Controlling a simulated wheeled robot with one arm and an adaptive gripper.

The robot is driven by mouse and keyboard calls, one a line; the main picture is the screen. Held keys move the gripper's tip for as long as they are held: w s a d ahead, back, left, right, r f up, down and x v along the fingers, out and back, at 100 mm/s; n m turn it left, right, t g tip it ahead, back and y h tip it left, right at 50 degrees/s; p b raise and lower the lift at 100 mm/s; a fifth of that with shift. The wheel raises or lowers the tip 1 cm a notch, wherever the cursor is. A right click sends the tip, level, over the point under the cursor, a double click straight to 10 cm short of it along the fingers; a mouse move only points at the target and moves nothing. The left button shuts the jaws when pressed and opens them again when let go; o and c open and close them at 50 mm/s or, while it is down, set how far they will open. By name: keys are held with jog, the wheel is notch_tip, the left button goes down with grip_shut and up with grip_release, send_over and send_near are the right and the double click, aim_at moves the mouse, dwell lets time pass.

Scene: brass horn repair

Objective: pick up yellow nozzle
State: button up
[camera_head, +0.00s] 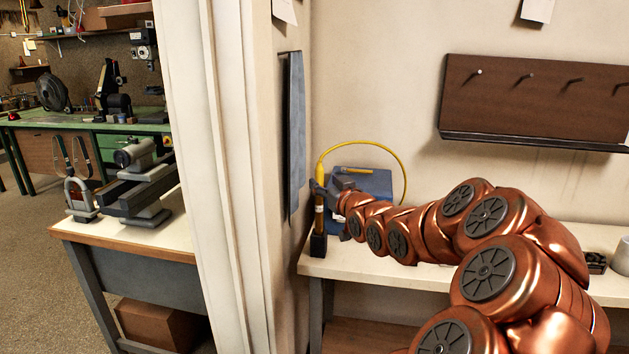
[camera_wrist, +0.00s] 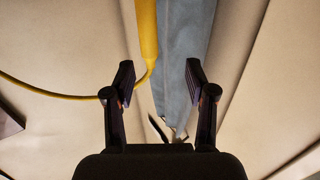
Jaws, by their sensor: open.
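The yellow nozzle (camera_head: 320,173) stands upright at the left end of the white bench, with a dark holder (camera_head: 318,245) below it. A thin yellow hose (camera_head: 372,144) arches from its top to the right. My gripper (camera_head: 328,190) is at the nozzle and hides part of it. In the wrist view the nozzle (camera_wrist: 147,35) lies ahead, between the lines of the two fingers and closer to the left one. My gripper (camera_wrist: 158,72) is open there, and I see no grip on the nozzle.
A blue box (camera_head: 375,183) sits on the bench (camera_head: 420,272) behind my gripper. A blue-grey strip (camera_head: 295,135) hangs on the wall edge just left of the nozzle. A dark wooden peg rack (camera_head: 540,100) is on the wall at right. A grey cup (camera_head: 621,256) stands far right.

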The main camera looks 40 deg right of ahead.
aim_at(321, 171)
jog(key=shift+w+d+r+p, duration=0.2)
jog(key=shift+w+d+p, duration=0.05)
jog(key=shift+w+d, duration=0.35)
jog(key=shift+w+d+r+p, duration=0.25)
jog(key=shift+w+d, duration=0.2)
jog(key=shift+d, duration=0.25)
jog(key=p+x, duration=0.2)
jog(key=x, duration=0.2)
jog(key=shift+a, duration=0.15)
jog(key=shift+w+d+f, duration=0.1)
jog(key=shift+w+d, duration=0.1)
jog(key=shift+w, duration=0.25)
grip_shut()
